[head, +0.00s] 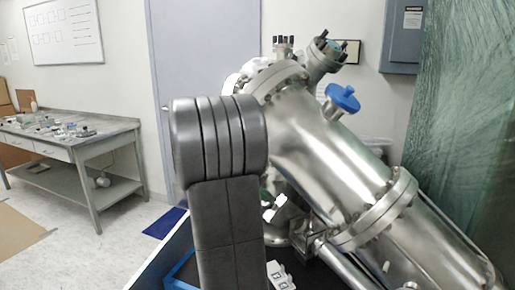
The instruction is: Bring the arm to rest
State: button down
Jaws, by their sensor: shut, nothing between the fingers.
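My arm (222,190) stands upright in the middle of the head view, with a rounded dark grey joint on top and a broad link running down to the bottom edge. My gripper cannot be seen here; it is out of the picture or hidden behind the arm. The arm covers part of the large steel vacuum chamber (330,150) behind it. I cannot tell from this view how far apart the arm and the chamber are.
The chamber slants across the right, with a blue cap (342,97) on a side port. A small white piece with dark marks (281,276) lies low beside my arm. A workbench (75,140) stands at the left wall. Green plastic sheeting (470,110) hangs at right.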

jog(key=n, duration=0.2)
jog(key=s+a+n+b, duration=0.1)
jog(key=n, duration=0.2)
jog(key=s+a+n+t+h+b, duration=0.1)
jog(key=n, duration=0.2)
jog(key=shift+a, duration=0.1)
dwell(0.5)
